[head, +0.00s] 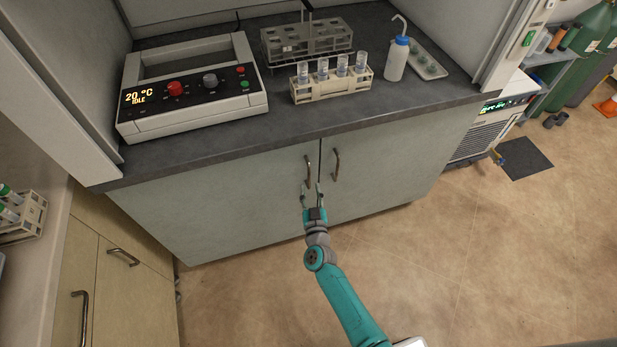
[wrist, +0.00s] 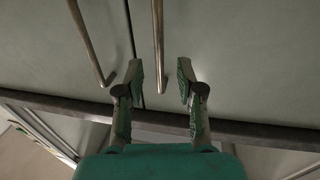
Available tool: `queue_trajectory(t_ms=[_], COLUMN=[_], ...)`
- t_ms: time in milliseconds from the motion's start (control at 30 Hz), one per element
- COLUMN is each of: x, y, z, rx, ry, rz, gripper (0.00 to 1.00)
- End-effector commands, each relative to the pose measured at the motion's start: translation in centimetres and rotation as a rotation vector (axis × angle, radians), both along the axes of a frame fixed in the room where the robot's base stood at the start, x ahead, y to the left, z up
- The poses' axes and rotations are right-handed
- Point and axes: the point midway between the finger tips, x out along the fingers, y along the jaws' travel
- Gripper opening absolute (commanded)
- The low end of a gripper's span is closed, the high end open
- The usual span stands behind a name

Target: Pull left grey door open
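The left grey door (head: 230,200) is shut, flush with the right grey door (head: 385,165) at a thin dark seam. Its curved metal handle (head: 308,168) stands upright near the seam. My gripper (head: 312,188) is open, at the handle's lower end in the head view. In the wrist view, the cabinet appears upside down, and this handle (wrist: 158,40) lies between the two fingers of my gripper (wrist: 160,70) in the picture. I see no finger closed on it; how deep the handle sits between them I cannot tell.
The right door's handle (head: 336,164) is close beside, across the seam; it also shows in the wrist view (wrist: 88,40). A dark countertop (head: 300,122) overhangs the doors, bearing a control box (head: 190,112), tube racks and a bottle (head: 396,60). Wooden cabinets (head: 120,290) stand at left. Floor in front is clear.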

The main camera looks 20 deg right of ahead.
Motion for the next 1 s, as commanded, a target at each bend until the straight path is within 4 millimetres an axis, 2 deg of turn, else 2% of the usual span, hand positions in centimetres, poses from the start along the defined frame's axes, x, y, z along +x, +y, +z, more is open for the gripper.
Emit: queue_trajectory(t_ms=[100, 333, 500, 767, 800, 933, 1000], x=[2.2, 4.7, 5.4, 5.5, 5.5, 5.5, 5.5], y=[-0.5, -0.9, -1.1, -1.1, -1.1, -1.1, -1.1], z=[0.1, 0.0, 0.0, 0.0, 0.0, 0.0, 0.0], rx=[0.000, 0.000, 0.000, 0.001, 0.001, 0.001, 0.001], ry=[-0.001, 0.000, 0.001, 0.001, 0.001, 0.001, 0.001], rz=[-0.002, 0.000, 0.000, 0.000, 0.000, 0.000, 0.000], gripper=[0.37, 0.37, 0.37, 0.37, 0.32, 0.00, 0.00])
